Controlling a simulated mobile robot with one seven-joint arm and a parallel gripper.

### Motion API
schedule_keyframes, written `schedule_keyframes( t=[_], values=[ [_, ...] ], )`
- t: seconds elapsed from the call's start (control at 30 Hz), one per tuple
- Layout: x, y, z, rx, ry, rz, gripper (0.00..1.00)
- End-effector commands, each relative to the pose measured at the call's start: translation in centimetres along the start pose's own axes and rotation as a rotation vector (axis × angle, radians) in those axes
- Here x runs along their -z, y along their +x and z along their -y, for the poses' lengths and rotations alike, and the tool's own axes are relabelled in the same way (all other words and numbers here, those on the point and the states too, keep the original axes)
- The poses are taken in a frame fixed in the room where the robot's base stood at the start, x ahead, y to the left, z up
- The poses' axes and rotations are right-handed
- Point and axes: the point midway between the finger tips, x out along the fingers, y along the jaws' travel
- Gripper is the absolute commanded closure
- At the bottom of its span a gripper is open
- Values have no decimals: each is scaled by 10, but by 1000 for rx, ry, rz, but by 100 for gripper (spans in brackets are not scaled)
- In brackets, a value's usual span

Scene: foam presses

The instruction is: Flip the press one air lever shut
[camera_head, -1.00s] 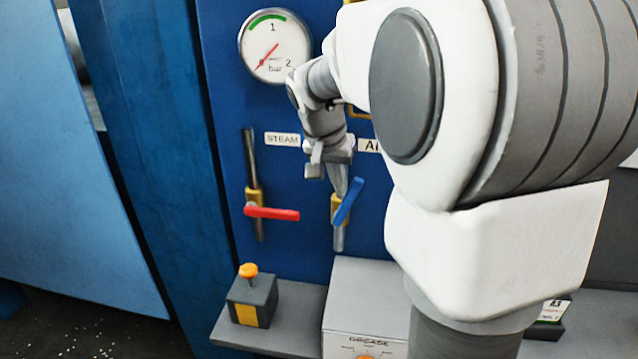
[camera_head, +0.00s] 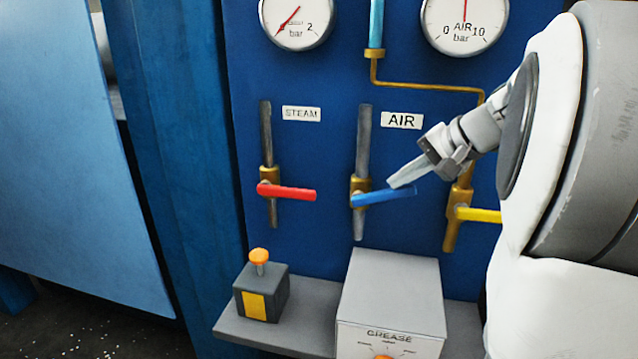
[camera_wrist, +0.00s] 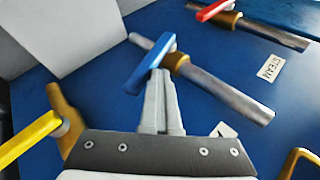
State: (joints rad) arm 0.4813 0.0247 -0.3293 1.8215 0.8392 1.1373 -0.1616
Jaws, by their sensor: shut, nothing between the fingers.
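The blue air lever (camera_head: 384,197) sits on a brass valve on a vertical grey pipe, below the AIR label (camera_head: 402,121). It points right and slightly upward, nearly across the pipe. My gripper (camera_head: 393,184) comes in from the right, shut and empty. Its fingertips are just above the lever's middle, at or very near its upper edge. In the wrist view the blue lever (camera_wrist: 150,64) lies right at the tips of my shut fingers (camera_wrist: 158,75); I cannot tell for sure whether they touch.
The red steam lever (camera_head: 287,192) is to the left, lying across its pipe. A yellow lever (camera_head: 478,214) is to the right, below my arm. A grey grease box (camera_head: 392,290) and an orange-topped button box (camera_head: 261,290) stand on the shelf below.

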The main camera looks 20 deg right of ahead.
Motion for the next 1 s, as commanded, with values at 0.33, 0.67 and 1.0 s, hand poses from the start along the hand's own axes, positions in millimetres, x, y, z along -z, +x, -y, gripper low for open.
schedule_keyframes(
  t=[0.33,0.67,1.0],
  values=[
    [2,10,-29,226,99,50,100],
    [2,13,-36,221,95,51,100],
    [2,14,-39,216,97,52,100]
  ],
)
